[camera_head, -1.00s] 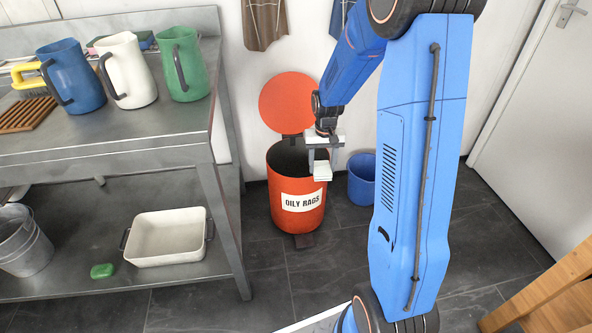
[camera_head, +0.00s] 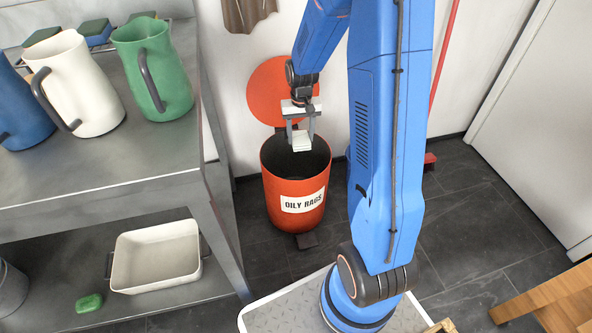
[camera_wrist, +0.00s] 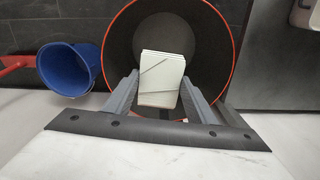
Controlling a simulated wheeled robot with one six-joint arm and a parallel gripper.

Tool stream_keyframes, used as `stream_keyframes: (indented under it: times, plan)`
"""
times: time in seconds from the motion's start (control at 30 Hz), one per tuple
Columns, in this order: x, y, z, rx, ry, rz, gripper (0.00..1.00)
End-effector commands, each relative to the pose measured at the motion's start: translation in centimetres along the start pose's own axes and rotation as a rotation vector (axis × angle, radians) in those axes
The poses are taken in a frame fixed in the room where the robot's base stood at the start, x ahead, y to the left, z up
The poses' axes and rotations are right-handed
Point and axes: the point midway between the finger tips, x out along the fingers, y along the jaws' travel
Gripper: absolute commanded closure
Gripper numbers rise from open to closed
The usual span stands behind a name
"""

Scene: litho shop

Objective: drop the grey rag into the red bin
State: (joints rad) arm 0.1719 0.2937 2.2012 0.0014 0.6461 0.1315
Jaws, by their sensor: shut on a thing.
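The red bin (camera_head: 283,213) stands on the floor beside the metal bench, labelled OILY RAGS, with its round red lid (camera_head: 268,92) tipped open against the wall. My gripper (camera_head: 302,138) is over the bin's mouth and points down. It is shut on a pale, folded, layered block (camera_head: 302,143), whitish to light grey, which I take to be the rag. In the wrist view the folded rag (camera_wrist: 161,76) sits between the two fingers, with the dark inside of the bin (camera_wrist: 205,50) behind it. How far it is above the rim is hard to tell.
A metal bench (camera_head: 190,195) stands at left with white (camera_head: 75,85) and green (camera_head: 155,70) jugs on top. A cream basin (camera_head: 157,257) is on its lower shelf. A blue bucket (camera_wrist: 70,68) is beside the bin. A wooden piece (camera_head: 550,285) is at lower right.

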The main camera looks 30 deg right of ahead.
Motion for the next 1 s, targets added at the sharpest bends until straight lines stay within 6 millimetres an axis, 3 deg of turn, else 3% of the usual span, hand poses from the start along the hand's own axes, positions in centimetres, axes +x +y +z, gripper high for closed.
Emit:
stream_keyframes:
  times: [0.4, 0.8, 0.83, 0.9, 1.0]
  plan:
    - [3.8, 0.0, 0.1, 0.0, -0.002, 0.0, 0.78]
    - [4.3, 0.0, 0.0, 0.0, 0.0, 0.0, 0.78]
    - [4.3, 0.0, 0.0, 0.0, 0.0, 0.0, 0.45]
    - [4.3, 0.0, 0.0, 0.0, 0.0, 0.0, 0.28]
    - [4.2, 0.0, 0.0, 0.0, 0.0, 0.0, 0.28]
